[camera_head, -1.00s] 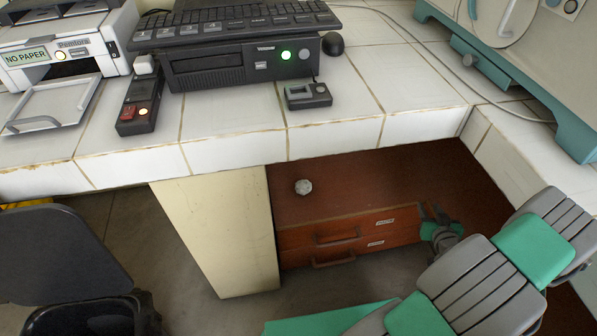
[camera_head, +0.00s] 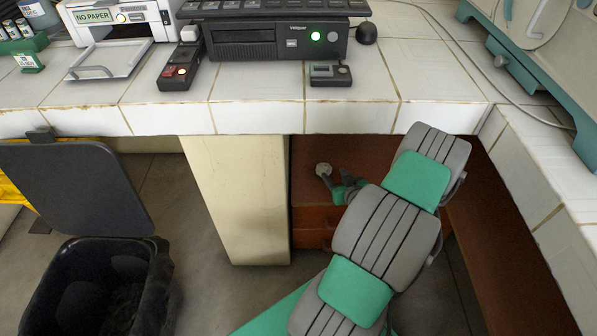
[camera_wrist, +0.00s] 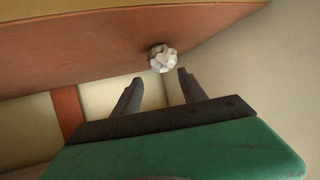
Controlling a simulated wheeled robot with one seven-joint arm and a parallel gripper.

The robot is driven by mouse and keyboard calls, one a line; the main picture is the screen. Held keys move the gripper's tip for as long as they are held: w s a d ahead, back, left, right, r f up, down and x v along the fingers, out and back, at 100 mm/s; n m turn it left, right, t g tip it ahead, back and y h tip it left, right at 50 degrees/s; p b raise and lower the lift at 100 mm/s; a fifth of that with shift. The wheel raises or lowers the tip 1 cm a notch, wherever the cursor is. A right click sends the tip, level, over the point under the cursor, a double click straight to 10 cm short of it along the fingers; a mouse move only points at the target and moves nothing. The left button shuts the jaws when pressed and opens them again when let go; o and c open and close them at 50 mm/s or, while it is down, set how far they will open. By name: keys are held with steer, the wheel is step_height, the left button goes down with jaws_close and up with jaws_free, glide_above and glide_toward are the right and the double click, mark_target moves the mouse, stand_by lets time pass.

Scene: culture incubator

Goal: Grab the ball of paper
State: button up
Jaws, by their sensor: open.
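The ball of paper (camera_head: 323,169) is small, white and crumpled. It rests on top of the red-brown drawer cabinet (camera_head: 312,217) under the tiled counter. My gripper (camera_head: 334,181) is close to the ball in the head view, partly hidden by my own arm. In the wrist view the ball (camera_wrist: 162,58) lies just beyond the tips of my gripper (camera_wrist: 158,76), roughly midway between the two fingers. The fingers are apart with nothing between them. The exact gap between ball and fingertips is hard to judge.
The tiled counter (camera_head: 255,116) overhangs the cabinet. A cream panel (camera_head: 238,200) stands to the left of the cabinet. A black bin (camera_head: 95,290) with an open lid (camera_head: 75,190) stands at lower left. A printer, a computer and a teal machine sit on the counter.

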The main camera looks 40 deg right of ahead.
mark_target(327, 172)
steer(key=o, duration=0.6)
steer(key=x, duration=0.2)
steer(key=b+x, duration=0.1)
steer(key=x, duration=0.2)
steer(key=b+x, duration=0.1)
steer(key=x, duration=0.2)
steer(key=shift+s+a+f, duration=0.1)
steer(key=shift+a+f, duration=0.3)
steer(key=shift+a, duration=0.05)
steer(key=shift+c, duration=0.2)
steer(key=c, duration=1.4)
